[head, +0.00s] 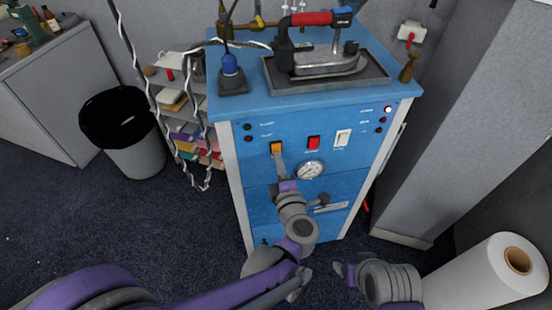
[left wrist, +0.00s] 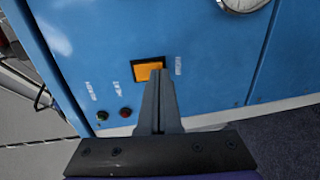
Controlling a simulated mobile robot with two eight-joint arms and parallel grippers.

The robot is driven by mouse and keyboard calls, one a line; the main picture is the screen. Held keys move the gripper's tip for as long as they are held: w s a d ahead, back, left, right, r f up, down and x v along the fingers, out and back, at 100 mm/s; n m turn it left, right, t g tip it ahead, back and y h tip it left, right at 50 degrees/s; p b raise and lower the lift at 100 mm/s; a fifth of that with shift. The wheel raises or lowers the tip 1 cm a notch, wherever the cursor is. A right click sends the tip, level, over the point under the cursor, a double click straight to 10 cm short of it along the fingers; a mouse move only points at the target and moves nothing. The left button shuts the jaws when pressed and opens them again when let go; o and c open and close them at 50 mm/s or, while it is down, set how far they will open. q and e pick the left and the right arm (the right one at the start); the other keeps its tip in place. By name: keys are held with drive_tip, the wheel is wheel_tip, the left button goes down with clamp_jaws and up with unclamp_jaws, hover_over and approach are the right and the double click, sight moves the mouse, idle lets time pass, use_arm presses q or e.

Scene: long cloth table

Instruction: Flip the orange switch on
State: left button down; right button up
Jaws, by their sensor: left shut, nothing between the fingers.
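The orange switch (head: 276,148) sits in a dark frame on the front panel of the blue cabinet (head: 232,188). In the left wrist view the orange switch (left wrist: 149,70) fills its frame, its lower right part hidden behind my fingers. My left gripper (head: 280,160) is shut and empty, its fingertips at the lower edge of the switch. In the left wrist view the shut fingers (left wrist: 158,78) overlap the switch; whether they touch it I cannot tell. My right gripper (head: 345,270) is low, right of the cabinet's foot, well away from the switch; its jaw state is unclear.
A red switch (head: 314,143), a white switch (head: 342,138) and a round gauge (head: 310,170) are right of the orange switch. An iron (head: 325,62) stands on top. A black bin (head: 128,130) and shelves (head: 180,105) are left; a white roll (head: 485,275) is lower right.

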use_arm(q)
drive_tip(key=shift+w, duration=0.15)
idle(0.3)
drive_tip(key=shift+w, duration=0.1)
drive_tip(key=shift+a+f, duration=0.1)
